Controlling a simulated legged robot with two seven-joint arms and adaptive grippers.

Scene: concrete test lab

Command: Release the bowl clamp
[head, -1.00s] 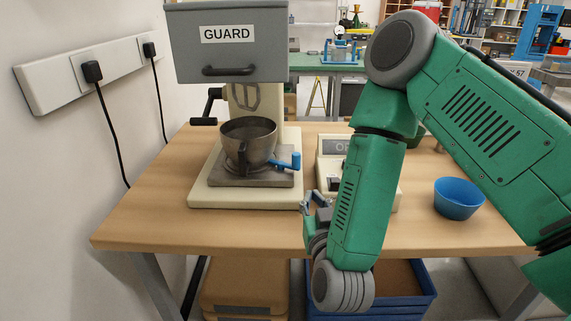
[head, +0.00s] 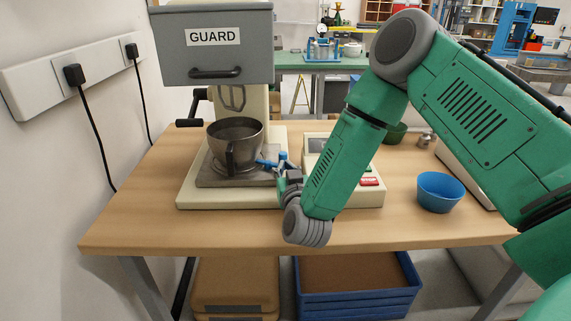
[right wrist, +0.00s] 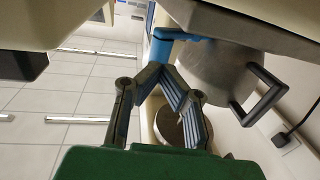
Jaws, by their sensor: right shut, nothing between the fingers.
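A metal bowl (head: 235,143) with a dark handle sits on the grey plate of the cream mixer (head: 186,193). The blue clamp lever (head: 268,163) stands at the right of the bowl. It also shows in the right wrist view (right wrist: 166,40), beside the bowl (right wrist: 215,72). My right gripper (head: 284,178) is at the lever's right end. In the right wrist view its fingertips (right wrist: 168,68) are together, close to the lever with nothing between them. I cannot tell if they touch it. My left gripper is out of view.
The grey guard (head: 213,45) is above the bowl. A control box (head: 370,197) stands right of the mixer, partly behind my right arm. A blue bowl (head: 440,192) is farther right. The front of the wooden table (head: 180,232) is clear.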

